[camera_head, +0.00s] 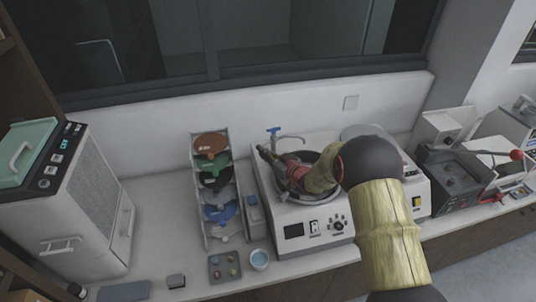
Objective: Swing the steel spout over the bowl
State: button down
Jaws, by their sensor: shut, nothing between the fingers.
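The steel spout (290,137) is a thin curved tube at the back of the white grinding machine. It runs rightward from a post with a blue tap handle (273,130), and its tip bends down behind the bowl's rear rim. The round bowl (322,198) is set in the machine's top. My arm reaches across it from the right and hides much of its inside. My gripper (262,151) is shut and empty at the bowl's rear left, just below and left of the spout's post. I cannot tell whether it touches the spout or the post.
A rack of coloured discs (211,180) stands close to the left of the machine. A small cup (259,260) and a tray of samples (224,267) sit in front. A second machine with a red-knobbed lever (516,155) is at right. The wall is close behind.

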jog(key=shift+a+b, duration=0.15)
jog(key=shift+b, duration=0.2)
jog(key=shift+w+a+m+h+b, duration=0.1)
jog(key=shift+a+m+h+b, duration=0.15)
jog(key=shift+b, duration=0.25)
jog(key=shift+w+a+f+m+t+h+b, duration=0.15)
jog(key=shift+m+t+h+b, duration=0.25)
jog(key=shift+b, duration=0.3)
jog(key=shift+m+t+h, duration=0.5)
jog(key=shift+m+h, duration=0.15)
jog(key=shift+h, duration=0.2)
jog(key=shift+w+a+b, duration=1.35)
jog(key=shift+a+b, duration=0.2)
jog(key=shift+b, duration=2.5)
